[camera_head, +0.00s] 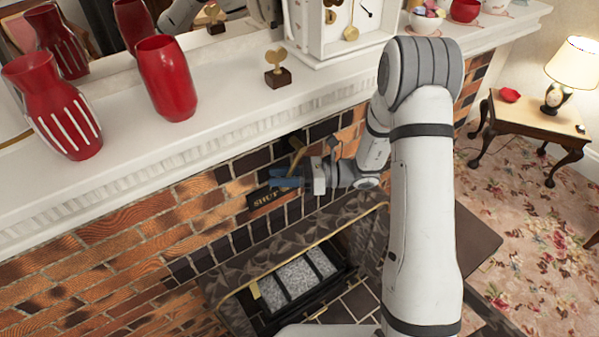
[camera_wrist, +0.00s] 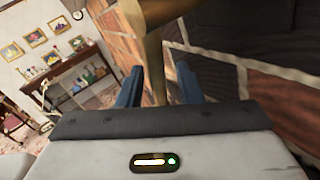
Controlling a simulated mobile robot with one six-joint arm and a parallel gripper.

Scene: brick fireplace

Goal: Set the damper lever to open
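The brass damper lever (camera_head: 296,163) sticks out from the dark bricks above the fireplace opening, beside a dark plate (camera_head: 265,200) with gold lettering that reads "SHUT". My gripper (camera_head: 285,178) with its blue fingers is at the lever, partly hiding it and the plate. In the wrist view, the lever's brass shaft (camera_wrist: 154,62) stands between the two fingers of my gripper (camera_wrist: 160,78). The fingers are apart, with a gap showing on the right of the shaft; contact on the left is unclear. The lever's thick top end is cut off by the upper edge there.
The white mantel (camera_head: 215,110) runs above, holding red vases (camera_head: 165,80), a small trophy (camera_head: 277,70) and a white clock (camera_head: 318,30). A dark patterned hood (camera_head: 300,240) lies below my gripper. A side table (camera_head: 530,115) with a lamp (camera_head: 570,65) stands at the right.

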